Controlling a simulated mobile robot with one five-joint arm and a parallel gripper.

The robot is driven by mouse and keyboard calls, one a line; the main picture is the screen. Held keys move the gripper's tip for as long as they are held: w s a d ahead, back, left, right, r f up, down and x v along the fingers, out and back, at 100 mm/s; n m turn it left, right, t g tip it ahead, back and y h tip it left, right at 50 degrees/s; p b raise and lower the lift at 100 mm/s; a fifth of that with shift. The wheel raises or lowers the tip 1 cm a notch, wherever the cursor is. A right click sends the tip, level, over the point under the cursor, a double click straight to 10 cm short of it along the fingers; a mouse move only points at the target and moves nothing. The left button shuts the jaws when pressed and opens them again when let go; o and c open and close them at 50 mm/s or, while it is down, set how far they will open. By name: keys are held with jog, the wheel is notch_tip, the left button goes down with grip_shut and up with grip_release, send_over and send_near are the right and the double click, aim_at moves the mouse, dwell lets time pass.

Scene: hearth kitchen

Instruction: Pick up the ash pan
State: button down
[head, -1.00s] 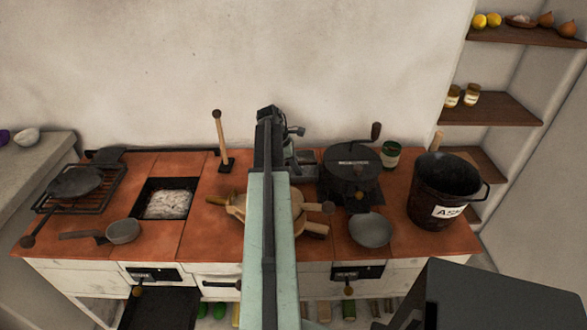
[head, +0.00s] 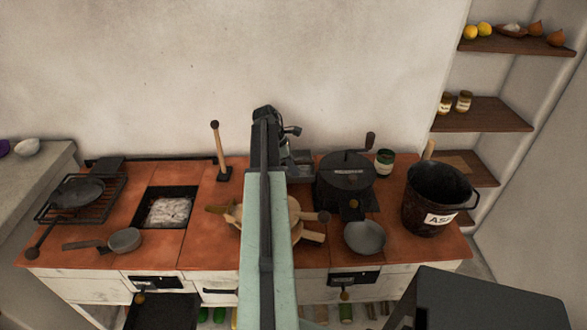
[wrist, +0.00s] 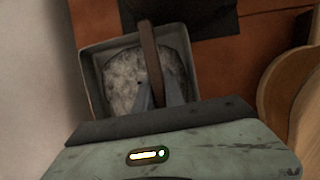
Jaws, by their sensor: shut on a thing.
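The ash pan is a square grey metal pan (wrist: 91,82) full of pale ash, with a brown strap handle (wrist: 149,58) across its top. My gripper (wrist: 160,97) is shut on this handle in the wrist view. In the head view my arm hides much of the pan; a grey part of it (head: 302,173) shows just right of the arm, near the back of the stove top. My gripper (head: 288,140) is partly hidden there too. I cannot tell how high the pan hangs over the stove.
The tiled stove top (head: 208,240) carries a round wooden item (head: 240,212) under my arm, a black pot (head: 343,180), a small pan (head: 364,237) and a black ash bucket (head: 430,205) at right. An open ash-filled recess (head: 168,208) is at left.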

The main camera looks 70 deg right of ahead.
notch_tip(320, 180, up, 14)
jog(key=p, duration=1.2)
